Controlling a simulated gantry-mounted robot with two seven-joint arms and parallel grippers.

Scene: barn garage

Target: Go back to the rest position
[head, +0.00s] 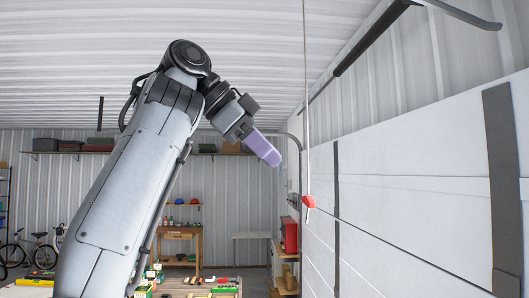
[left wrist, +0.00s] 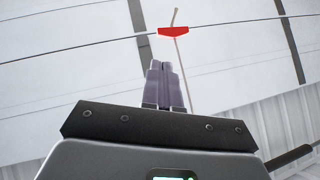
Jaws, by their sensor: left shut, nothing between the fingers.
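My left gripper (head: 264,149) is raised high in the head view, its purple-grey fingers pointing down and to the right. In the left wrist view its fingers (left wrist: 165,66) are together with nothing between them. A red handle (head: 308,202) hangs on a thin cord to the right of the gripper and lower in the head view. The red handle also shows in the left wrist view (left wrist: 173,31), beyond the fingertips and apart from them. My right gripper is not in view.
A white garage door (head: 420,200) fills the right side. A worktable (head: 195,285) with several small items lies below my arm. A wooden bench (head: 180,238), a red box (head: 290,234) and bicycles (head: 30,245) stand farther back. The air around the gripper looks clear.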

